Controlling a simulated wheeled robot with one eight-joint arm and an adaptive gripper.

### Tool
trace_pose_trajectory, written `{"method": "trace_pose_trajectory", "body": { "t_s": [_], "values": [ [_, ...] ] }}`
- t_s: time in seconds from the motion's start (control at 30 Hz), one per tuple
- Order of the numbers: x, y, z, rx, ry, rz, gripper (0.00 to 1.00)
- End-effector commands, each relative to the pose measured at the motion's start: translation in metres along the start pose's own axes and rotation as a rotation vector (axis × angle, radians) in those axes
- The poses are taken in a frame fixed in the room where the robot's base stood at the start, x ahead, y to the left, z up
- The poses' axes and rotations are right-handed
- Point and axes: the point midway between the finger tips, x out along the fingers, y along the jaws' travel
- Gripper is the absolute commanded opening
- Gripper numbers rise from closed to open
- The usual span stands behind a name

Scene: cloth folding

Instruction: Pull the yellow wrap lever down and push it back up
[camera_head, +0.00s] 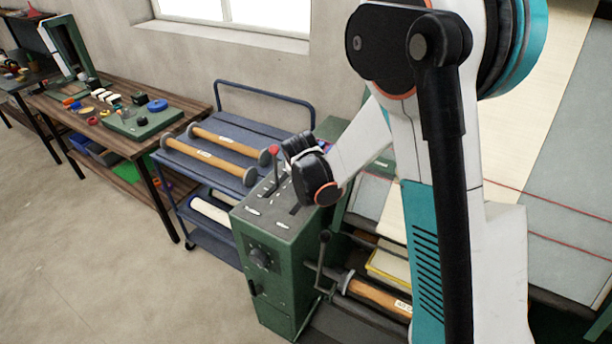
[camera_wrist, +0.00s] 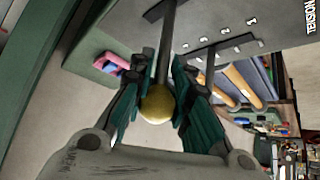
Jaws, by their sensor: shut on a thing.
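The yellow ball knob of the wrap lever (camera_wrist: 157,104) sits between my gripper's fingers in the wrist view, and its dark stem (camera_wrist: 166,45) runs up to a slot in the panel. My gripper (camera_wrist: 158,88) is shut on this knob, with a green-padded finger on each side. In the head view my gripper (camera_head: 303,153) is over the top of the green control cabinet (camera_head: 262,215) and hides the yellow knob.
A red-knobbed lever (camera_head: 274,152) stands just left of my gripper. A blue cart (camera_head: 212,132) with wooden rollers is behind the cabinet. A black crank handle (camera_head: 323,250) is on the cabinet's right side. Open floor (camera_head: 110,260) lies to the left.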

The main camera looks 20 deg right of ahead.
Motion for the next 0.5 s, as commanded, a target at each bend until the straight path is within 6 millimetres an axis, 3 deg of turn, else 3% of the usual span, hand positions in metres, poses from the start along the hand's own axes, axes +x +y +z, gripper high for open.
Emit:
{"method": "trace_pose_trajectory", "body": {
  "t_s": [0.2,0.5],
  "values": [
    [-0.004,-0.013,0.020,-0.049,0.121,0.066,0.00],
    [-0.012,-0.022,0.032,-0.056,0.151,0.082,0.00]
  ]
}}
